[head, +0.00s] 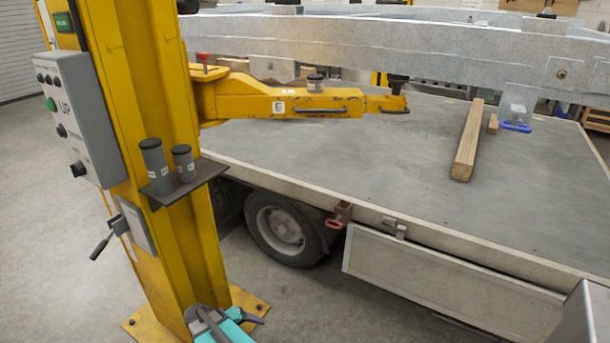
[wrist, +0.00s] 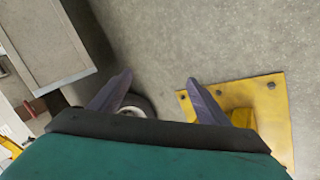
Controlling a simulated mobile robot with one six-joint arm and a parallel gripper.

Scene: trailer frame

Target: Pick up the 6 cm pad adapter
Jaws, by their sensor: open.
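Two grey cylinders with black tops stand upright on a small dark shelf (head: 214,170) on the yellow post: a taller one (head: 156,167) on the left and a shorter one (head: 184,163) on the right. A third, stubbier grey piece with a dark top (head: 316,83) sits on the yellow lift arm. The size labels are too small to read, so I cannot tell by marking which is the 6 cm adapter. My gripper (head: 238,322) is low at the post's foot, below the shelf. In the wrist view my gripper (wrist: 158,84) is open and empty above the floor.
The yellow post (head: 160,80) carries a grey control box (head: 82,120) and a lever (head: 103,244). The lift arm (head: 285,104) reaches right over the flatbed (head: 330,160). A timber (head: 467,145) lies on the bed. The yellow base plate (wrist: 275,110) is near my gripper.

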